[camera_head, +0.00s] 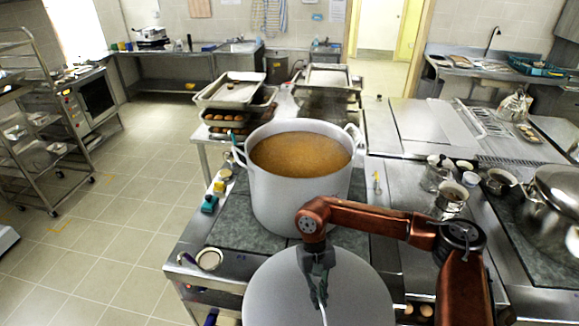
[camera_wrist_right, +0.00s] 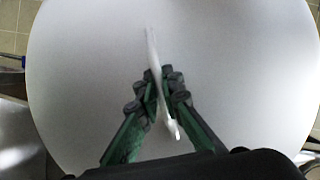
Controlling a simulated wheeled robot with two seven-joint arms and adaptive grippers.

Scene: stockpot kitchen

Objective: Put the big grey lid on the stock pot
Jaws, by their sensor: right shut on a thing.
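The stock pot (camera_head: 290,205) is large, pale grey and open, with brown-orange soup inside and a handle on each side. It stands upright on the dark stove top in the middle of the head view. The big grey lid (camera_head: 355,292) is in front of the pot, on the near side, at the bottom of the head view. It fills most of the right wrist view (camera_wrist_right: 230,80). My right gripper (camera_head: 319,285) is shut on the lid's upright handle, with a green finger on each side of it in the wrist view (camera_wrist_right: 160,95). My left gripper is not in view.
Trays (camera_head: 232,92) with food stand behind the pot on the left. Small bottles (camera_head: 209,204) and a jar lid (camera_head: 209,259) lie left of the pot. Small pots (camera_head: 451,198) and a shiny lidded pot (camera_head: 555,200) stand to the right. Open floor lies to the left.

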